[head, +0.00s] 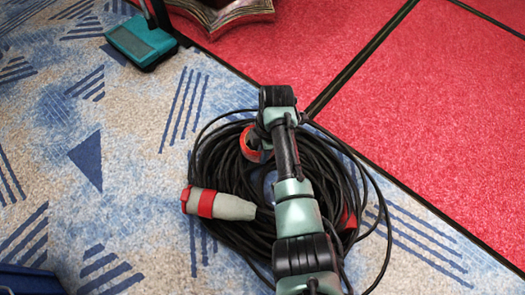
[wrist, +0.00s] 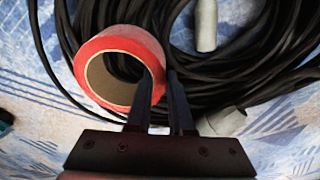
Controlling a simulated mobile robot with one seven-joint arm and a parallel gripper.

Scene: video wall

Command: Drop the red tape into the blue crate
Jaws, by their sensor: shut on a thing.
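The red tape (wrist: 112,42) is a ring with a tan inner core. It shows at the upper left of the wrist view, with the black cable coil behind it. My gripper (wrist: 171,88) is shut on the right side of its ring wall. In the head view the tape (head: 249,146) shows as a small red ring above the coil, partly hidden by my arm. I cannot tell how high it is above the cables. The blue crate (head: 28,279) shows only in part, at the bottom left corner of the head view.
A large black cable coil (head: 222,165) with a red and grey plug (head: 215,204) lies under my arm. A teal-based stand (head: 138,42) and a dark ornate frame (head: 225,14) are at the top. Patterned carpet on the left is mostly clear; red carpet (head: 430,110) lies right.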

